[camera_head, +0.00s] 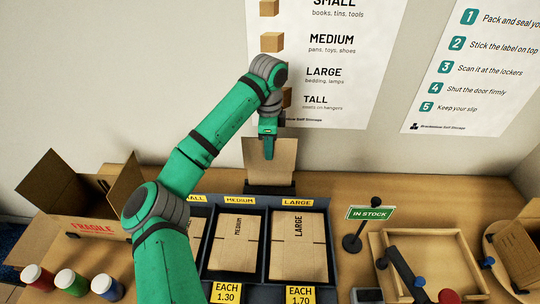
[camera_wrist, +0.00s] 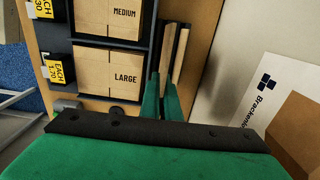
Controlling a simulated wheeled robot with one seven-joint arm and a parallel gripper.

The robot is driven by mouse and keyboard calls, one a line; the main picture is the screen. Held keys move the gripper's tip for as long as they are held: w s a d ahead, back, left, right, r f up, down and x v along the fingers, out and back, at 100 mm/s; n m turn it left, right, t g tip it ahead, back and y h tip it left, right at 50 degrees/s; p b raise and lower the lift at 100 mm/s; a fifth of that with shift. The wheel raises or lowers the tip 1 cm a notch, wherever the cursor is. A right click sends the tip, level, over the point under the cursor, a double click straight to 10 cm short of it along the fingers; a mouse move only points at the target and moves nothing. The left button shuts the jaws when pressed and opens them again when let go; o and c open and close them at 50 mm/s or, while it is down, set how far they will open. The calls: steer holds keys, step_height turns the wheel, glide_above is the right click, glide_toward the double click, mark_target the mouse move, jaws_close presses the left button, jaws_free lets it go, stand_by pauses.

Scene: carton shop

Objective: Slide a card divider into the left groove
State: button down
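A plain brown card divider (camera_head: 285,158) stands upright in a dark holder (camera_head: 270,189) at the back of the table, behind the carton trays. My gripper (camera_head: 268,153) points down over the card's upper middle, with a green finger in front of its face. In the wrist view my gripper's two green fingers (camera_wrist: 161,92) are close together, with a card edge (camera_wrist: 167,50) seen narrowly between them. A second tan strip (camera_wrist: 181,50) runs beside it to the right. The grooves, and how deep the card sits, are hidden.
A dark tray of flat MEDIUM (camera_head: 237,245) and LARGE cartons (camera_head: 298,245) lies in front. An IN STOCK sign (camera_head: 370,214) and a wooden tray (camera_head: 440,240) are to the right. An open FRAGILE box (camera_head: 95,228) and several jars (camera_head: 72,281) are left. The wall is close behind.

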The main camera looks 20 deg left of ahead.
steer(key=shift+r, duration=3.75)
